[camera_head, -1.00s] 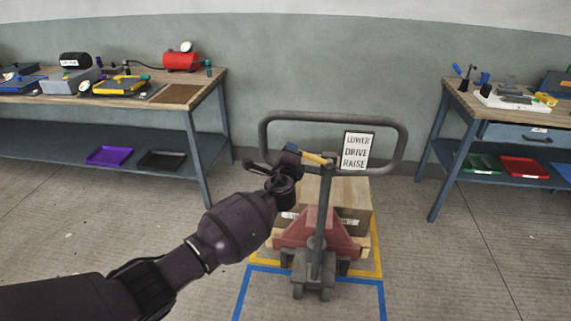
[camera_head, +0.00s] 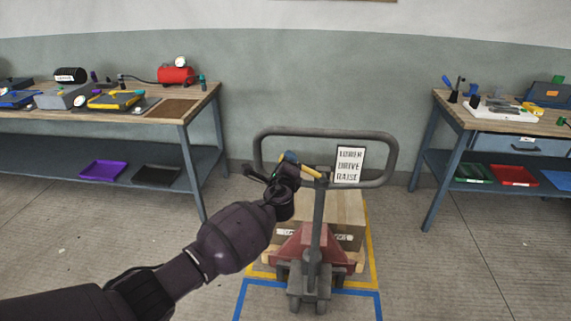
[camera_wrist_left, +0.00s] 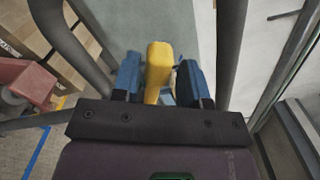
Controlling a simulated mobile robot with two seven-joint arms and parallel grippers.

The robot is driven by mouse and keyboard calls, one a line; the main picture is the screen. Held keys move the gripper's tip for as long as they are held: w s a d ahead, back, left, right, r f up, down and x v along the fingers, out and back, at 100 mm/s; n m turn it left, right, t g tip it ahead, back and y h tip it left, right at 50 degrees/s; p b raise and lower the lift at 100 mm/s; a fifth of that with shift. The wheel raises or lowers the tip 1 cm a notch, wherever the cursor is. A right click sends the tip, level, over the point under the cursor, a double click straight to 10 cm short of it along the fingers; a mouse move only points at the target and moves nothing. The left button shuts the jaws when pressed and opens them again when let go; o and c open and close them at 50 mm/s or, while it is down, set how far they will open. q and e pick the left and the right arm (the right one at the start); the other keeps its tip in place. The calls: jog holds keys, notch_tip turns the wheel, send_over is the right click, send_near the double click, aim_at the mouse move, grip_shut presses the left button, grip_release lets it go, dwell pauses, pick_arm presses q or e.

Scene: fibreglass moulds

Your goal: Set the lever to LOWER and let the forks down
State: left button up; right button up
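The yellow lever (camera_head: 303,168) sits at the top of the pallet jack's grey shaft, inside the handle loop (camera_head: 330,132). Its free end slants up and to the left. A sign (camera_head: 349,164) beside it reads LOWER, DRIVE, RAISE from top to bottom. My left gripper (camera_head: 288,163) is at the lever's free end. The red jack (camera_head: 300,245) carries a cardboard box (camera_head: 340,208) on a wooden pallet. The fork height cannot be told. My right gripper is out of view.
The jack stands within yellow (camera_head: 374,262) and blue (camera_head: 340,290) floor lines. A workbench (camera_head: 190,108) with tools is at the left, another (camera_head: 455,112) at the right. The floor between the benches and the jack is clear.

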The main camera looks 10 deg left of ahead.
pick_arm(q)
jog(key=shift+o, duration=0.7)
jog(key=shift+s, duration=0.1)
jog(key=s, duration=1)
jog(key=shift+s+d+p, duration=0.2)
jog(key=shift+s+p, duration=0.1)
